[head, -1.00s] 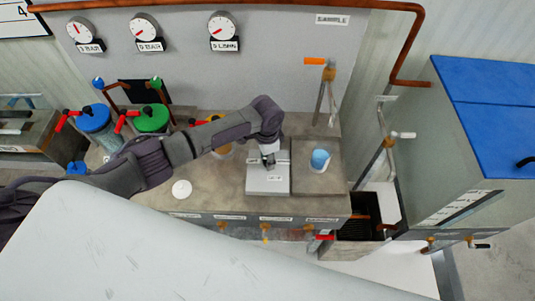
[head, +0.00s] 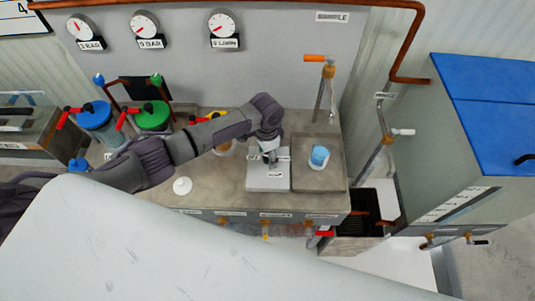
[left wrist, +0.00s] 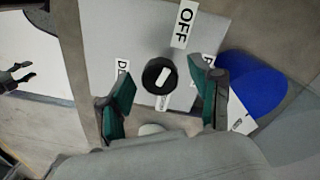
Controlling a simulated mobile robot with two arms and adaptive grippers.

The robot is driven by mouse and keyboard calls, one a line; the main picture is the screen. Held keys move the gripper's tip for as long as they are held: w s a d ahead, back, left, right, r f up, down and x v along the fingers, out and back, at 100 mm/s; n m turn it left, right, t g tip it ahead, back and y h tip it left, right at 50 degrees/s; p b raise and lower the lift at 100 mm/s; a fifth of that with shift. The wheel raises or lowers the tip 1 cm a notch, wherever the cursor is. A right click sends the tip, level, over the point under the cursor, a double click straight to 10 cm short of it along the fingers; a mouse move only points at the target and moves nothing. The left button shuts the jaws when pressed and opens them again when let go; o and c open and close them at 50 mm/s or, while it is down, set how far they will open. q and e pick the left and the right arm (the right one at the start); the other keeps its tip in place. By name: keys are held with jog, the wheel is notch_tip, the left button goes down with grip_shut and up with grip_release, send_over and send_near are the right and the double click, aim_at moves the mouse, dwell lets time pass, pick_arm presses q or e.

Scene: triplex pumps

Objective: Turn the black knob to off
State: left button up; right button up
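The black knob (left wrist: 160,77) sits on top of a light grey box, with a white pointer bar lying diagonally across it. An OFF label (left wrist: 185,25) is above it in the left wrist view, and other labels are partly covered. The grey box (head: 268,183) stands on the bench in the head view, where my gripper hides the knob. My left gripper (left wrist: 162,71) is open, with one dark green finger on each side of the knob and visible gaps. It also shows in the head view (head: 268,157), pointing down over the box. My right gripper is not in view.
A blue and white cup (head: 319,157) stands on a tray (head: 305,181) right of the box. A white round piece (head: 182,186) lies on the bench to the left. Green-lidded (head: 152,115) and blue-lidded (head: 95,115) containers stand behind my arm. A copper pipe runs along the back panel.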

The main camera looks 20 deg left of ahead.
pick_arm(q)
jog(key=shift+r, duration=0.35)
notch_tip(320, 180, up, 11)
jog(key=shift+w+a+r, duration=0.15)
jog(key=shift+a+r, duration=0.05)
dwell(0.5)
